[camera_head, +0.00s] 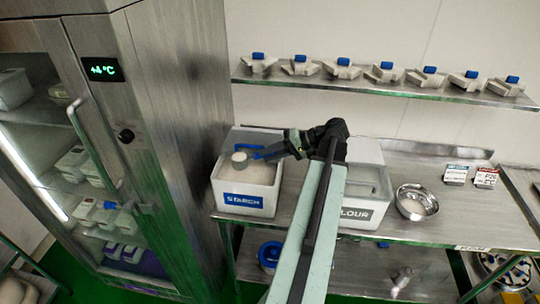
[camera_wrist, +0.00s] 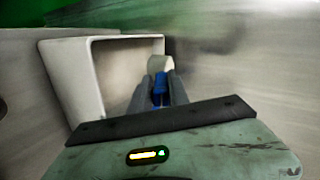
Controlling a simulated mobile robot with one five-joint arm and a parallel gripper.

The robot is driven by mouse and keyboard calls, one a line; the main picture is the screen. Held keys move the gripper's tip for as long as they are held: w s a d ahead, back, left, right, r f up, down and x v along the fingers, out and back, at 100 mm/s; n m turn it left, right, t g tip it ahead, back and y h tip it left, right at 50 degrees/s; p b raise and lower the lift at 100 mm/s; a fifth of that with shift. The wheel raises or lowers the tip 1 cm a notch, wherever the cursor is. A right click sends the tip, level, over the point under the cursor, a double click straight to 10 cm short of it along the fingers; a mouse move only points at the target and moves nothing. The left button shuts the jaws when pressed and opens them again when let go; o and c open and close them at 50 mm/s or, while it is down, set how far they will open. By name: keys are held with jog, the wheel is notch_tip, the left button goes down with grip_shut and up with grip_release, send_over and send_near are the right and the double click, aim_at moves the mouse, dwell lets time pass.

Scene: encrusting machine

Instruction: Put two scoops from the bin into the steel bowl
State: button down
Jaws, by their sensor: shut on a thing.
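The white starch bin (camera_head: 247,201), labelled STARCH, stands open on the left of the steel counter with pale powder inside. My gripper (camera_head: 284,151) reaches over its right side, shut on the blue handle of a scoop (camera_head: 240,158). The scoop's pale cup is over the bin's opening; I cannot tell how full it is. In the wrist view my gripper (camera_wrist: 160,92) holds the blue handle, with the cup beyond the fingertips and a bin (camera_wrist: 75,85) to the left. The steel bowl (camera_head: 416,201) stands on the counter right of the flour bin, apart from my gripper.
The flour bin (camera_head: 366,212) stands between the starch bin and bowl, partly hidden by my arm. A wall shelf (camera_head: 390,88) holds several pale pieces with blue tops. A tall steel fridge (camera_head: 180,100) stands at left. Small signs (camera_head: 484,178) stand right of the bowl.

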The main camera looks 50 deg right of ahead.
jog(key=shift+s+d+r+t+p, duration=0.15)
jog(key=shift+r+p, duration=0.4)
jog(key=shift+r, duration=0.35)
jog(key=shift+s+r+t+p, duration=0.15)
jog(key=shift+r+p, duration=0.35)
jog(key=shift+r, duration=0.4)
